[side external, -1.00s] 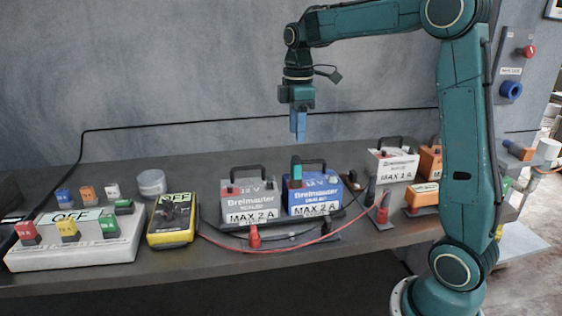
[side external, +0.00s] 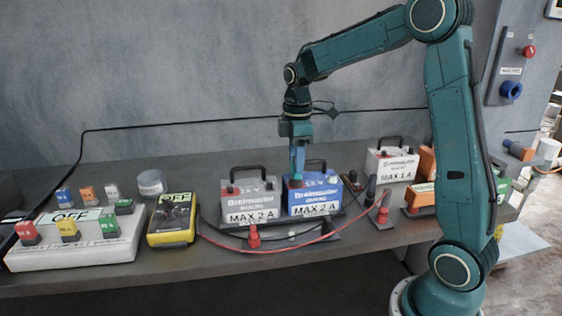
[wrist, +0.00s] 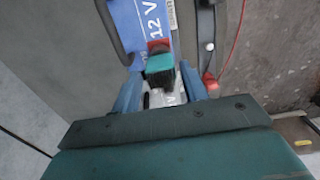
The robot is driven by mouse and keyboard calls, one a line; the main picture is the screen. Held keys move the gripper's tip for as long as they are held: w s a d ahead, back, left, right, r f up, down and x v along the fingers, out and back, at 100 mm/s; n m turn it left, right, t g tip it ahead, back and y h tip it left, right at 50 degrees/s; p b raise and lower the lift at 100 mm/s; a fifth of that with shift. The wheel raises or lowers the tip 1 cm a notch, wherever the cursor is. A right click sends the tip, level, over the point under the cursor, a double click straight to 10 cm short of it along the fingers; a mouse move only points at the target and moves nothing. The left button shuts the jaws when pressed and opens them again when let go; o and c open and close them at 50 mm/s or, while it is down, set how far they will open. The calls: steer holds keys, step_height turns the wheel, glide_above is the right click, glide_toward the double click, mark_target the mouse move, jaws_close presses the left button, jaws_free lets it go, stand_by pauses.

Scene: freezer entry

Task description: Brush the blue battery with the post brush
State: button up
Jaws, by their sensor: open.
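The blue battery (side external: 322,197) stands upright in the middle of the bench, with a black handle and a "MAX 2 A" label. Its blue top, marked "12 V", shows in the wrist view (wrist: 152,16). A teal-topped, dark-bodied piece, which looks like the post brush (wrist: 160,65), is at a red terminal of this battery in the wrist view. My gripper (side external: 297,177) points down at the left part of the battery top. It is open, with its blue fingers on either side of the teal piece (wrist: 160,88). Contact cannot be told. The fingers mostly hide the piece in the side view.
A grey battery (side external: 238,201) stands close on the left, and a white battery (side external: 392,165) at the back right. A yellow meter (side external: 172,220) and a switch panel (side external: 80,250) are farther left. A red cable (side external: 285,250) runs along the front.

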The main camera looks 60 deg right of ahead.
steer(key=shift+a+f, duration=0.1)
steer(key=shift+f, duration=1.7)
steer(key=c, duration=0.8)
steer(key=shift+c, duration=0.2)
steer(key=shift+r, duration=0.15)
step_height(320, 180, up, 20)
steer(key=shift+r, duration=0.75)
